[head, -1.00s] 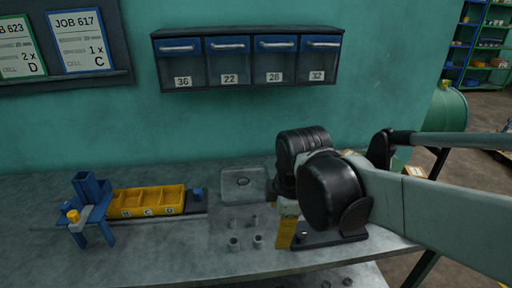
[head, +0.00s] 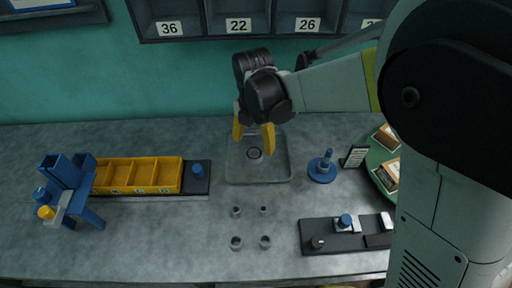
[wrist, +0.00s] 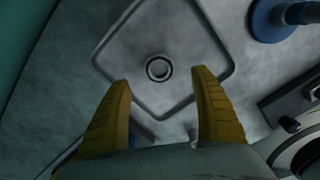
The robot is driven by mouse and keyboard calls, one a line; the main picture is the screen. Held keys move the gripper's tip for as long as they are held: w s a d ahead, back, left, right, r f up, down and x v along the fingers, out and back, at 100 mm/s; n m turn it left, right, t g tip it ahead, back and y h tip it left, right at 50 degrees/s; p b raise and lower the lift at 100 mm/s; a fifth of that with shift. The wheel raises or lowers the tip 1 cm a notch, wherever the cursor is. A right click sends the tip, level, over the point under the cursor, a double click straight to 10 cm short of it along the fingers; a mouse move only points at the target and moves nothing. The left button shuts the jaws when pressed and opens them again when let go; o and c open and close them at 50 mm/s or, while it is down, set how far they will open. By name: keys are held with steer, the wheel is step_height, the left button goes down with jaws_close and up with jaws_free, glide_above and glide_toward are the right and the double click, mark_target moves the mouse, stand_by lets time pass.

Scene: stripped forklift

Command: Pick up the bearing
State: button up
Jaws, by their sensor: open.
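The bearing, a small dark-rimmed ring (head: 255,153), lies flat in the shallow grey tray (head: 285,178) on the bench. In the wrist view the ring (wrist: 158,68) sits near the tray's middle, with the tray's rim (wrist: 205,103) around it. My gripper (head: 253,132) is open and empty above the tray, its yellow fingers pointing down. In the wrist view my gripper (wrist: 162,82) has its fingertips apart, one on each side of the ring's line but nearer the bottom of the picture. The ring appears untouched.
Several small grey cylinders (head: 237,242) stand in front of the tray. A yellow bin row (head: 148,176) and a blue stand (head: 70,190) are to the left. A blue post on a round base (head: 322,171) and a dark fixture plate (head: 345,238) are to the right.

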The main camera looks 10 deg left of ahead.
mark_target(255, 156)
steer(key=f, duration=0.2)
steer(key=f+b, duration=0.2)
steer(key=f, duration=0.1)
steer(key=shift+w+f, duration=0.25)
steer(key=shift+f, duration=0.1)
steer(key=shift+r, duration=0.1)
steer(key=c, duration=1)
